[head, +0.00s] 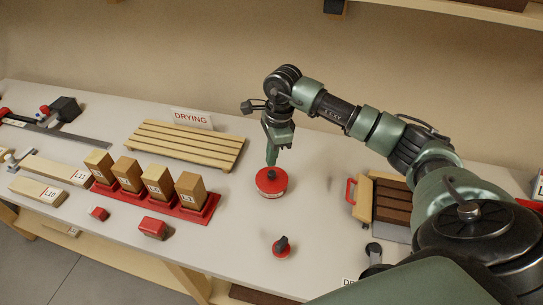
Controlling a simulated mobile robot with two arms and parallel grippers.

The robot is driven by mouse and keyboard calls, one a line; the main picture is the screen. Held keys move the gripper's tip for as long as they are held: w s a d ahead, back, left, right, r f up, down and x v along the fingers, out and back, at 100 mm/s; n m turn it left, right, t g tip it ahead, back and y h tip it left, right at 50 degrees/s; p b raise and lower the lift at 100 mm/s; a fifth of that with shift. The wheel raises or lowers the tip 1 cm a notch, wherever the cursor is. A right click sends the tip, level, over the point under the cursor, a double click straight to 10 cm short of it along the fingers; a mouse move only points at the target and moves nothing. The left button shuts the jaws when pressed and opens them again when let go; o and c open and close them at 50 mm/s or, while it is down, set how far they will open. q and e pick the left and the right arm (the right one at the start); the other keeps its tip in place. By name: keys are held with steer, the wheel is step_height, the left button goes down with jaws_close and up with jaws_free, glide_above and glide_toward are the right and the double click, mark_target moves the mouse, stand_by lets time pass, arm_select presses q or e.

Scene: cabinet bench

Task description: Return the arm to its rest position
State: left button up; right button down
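My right arm reaches in from the right over the white bench (235,228). Its gripper (271,160) points down just above a round red tin (271,186) with a dark knob on top. The fingers look close together, but their tips are small and I cannot tell whether they touch the tin or hold anything. My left gripper does not show.
A slatted wooden rack (185,145) stands behind, by the DRYING sign (191,119). Several wooden blocks stand in a red tray (190,213). A small red knobbed item (282,248) sits in front. A red-handled wooden box (385,203) is under my arm.

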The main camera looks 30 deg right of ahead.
mark_target(270, 173)
steer(key=shift+f, duration=0.2)
steer(key=shift+f+b, duration=1.8)
steer(key=shift+f, duration=0.05)
steer(key=shift+r, duration=0.1)
step_height(270, 173, up, 7)
steer(key=p, duration=0.3)
steer(key=shift+p, duration=0.4)
stand_by(0.6)
